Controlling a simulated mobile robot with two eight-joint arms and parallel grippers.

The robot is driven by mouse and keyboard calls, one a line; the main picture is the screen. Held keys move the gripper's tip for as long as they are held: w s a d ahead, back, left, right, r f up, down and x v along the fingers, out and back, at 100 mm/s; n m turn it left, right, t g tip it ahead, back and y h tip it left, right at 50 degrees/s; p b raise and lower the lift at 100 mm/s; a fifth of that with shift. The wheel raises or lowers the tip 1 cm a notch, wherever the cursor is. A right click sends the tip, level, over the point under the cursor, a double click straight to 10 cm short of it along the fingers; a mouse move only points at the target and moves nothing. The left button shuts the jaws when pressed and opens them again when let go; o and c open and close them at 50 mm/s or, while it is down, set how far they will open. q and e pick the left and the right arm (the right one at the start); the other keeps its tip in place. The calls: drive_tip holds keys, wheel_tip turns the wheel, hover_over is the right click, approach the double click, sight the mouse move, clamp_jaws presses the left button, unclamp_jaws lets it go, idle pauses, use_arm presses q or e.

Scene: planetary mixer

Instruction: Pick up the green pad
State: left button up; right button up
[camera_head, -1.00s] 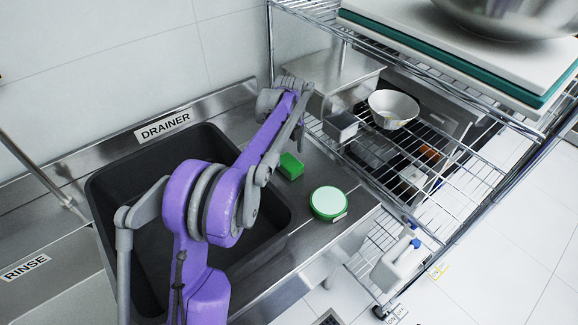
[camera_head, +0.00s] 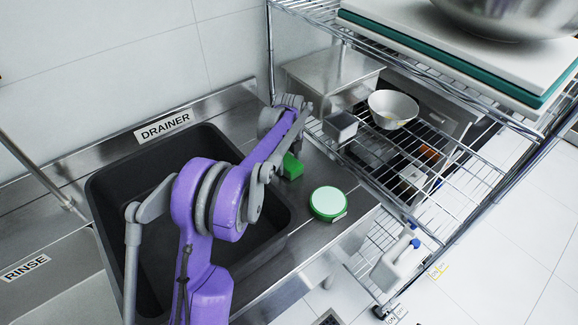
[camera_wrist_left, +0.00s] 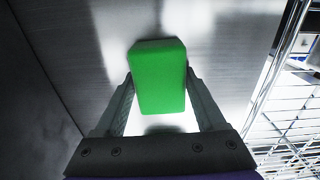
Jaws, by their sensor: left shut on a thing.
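The green pad (camera_head: 292,167) is a small bright green block at the right of the sink, on or just above the steel counter; I cannot tell if it touches the counter. My left arm partly covers it in the head view. In the left wrist view the green pad (camera_wrist_left: 158,75) sits between the two fingers of my left gripper (camera_wrist_left: 160,88). The gripper is shut on its sides. In the head view the fingertips are hidden behind my purple arm. My right gripper is not in view.
A round green-rimmed container (camera_head: 328,203) stands on the counter (camera_head: 318,240) to the right of the pad. The dark sink basin (camera_head: 115,195) lies to the left. A wire rack (camera_head: 470,185) with a white bowl (camera_head: 393,107) stands to the right.

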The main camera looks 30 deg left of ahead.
use_arm(q)
drive_tip(key=shift+c, duration=1)
